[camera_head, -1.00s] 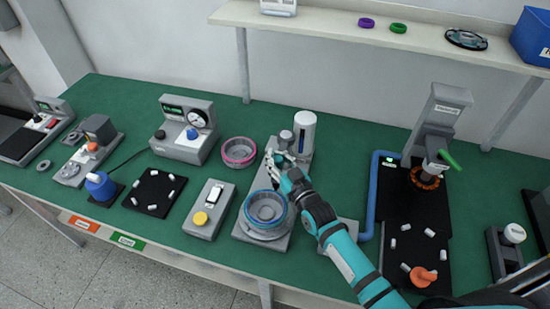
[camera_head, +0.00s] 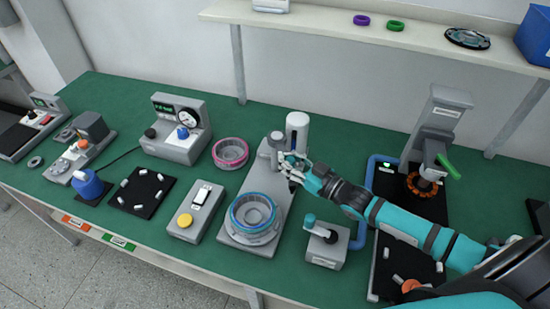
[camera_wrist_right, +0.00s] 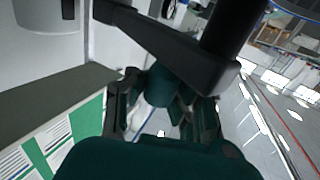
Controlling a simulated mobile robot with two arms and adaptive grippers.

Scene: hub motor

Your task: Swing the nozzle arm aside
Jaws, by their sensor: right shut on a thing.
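The nozzle station (camera_head: 262,190) is a grey base with an upright white cylinder (camera_head: 297,132) at its back and a blue-rimmed ring part (camera_head: 253,212) at its front. My right gripper (camera_head: 286,168) is beside the cylinder, its arm reaching in from the right, and it mostly hides the nozzle arm. In the right wrist view, a dark arm (camera_wrist_right: 165,45) crosses above my fingers, and they are shut on a dark rounded piece (camera_wrist_right: 160,86) below it, seemingly part of the nozzle arm. My left gripper is not in view.
A pink ring part (camera_head: 230,153) and a box with a yellow button (camera_head: 193,212) stand to the left. A small grey unit with a teal knob (camera_head: 327,245) is close in front of my right arm. A press-like stand (camera_head: 440,125) is to the right.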

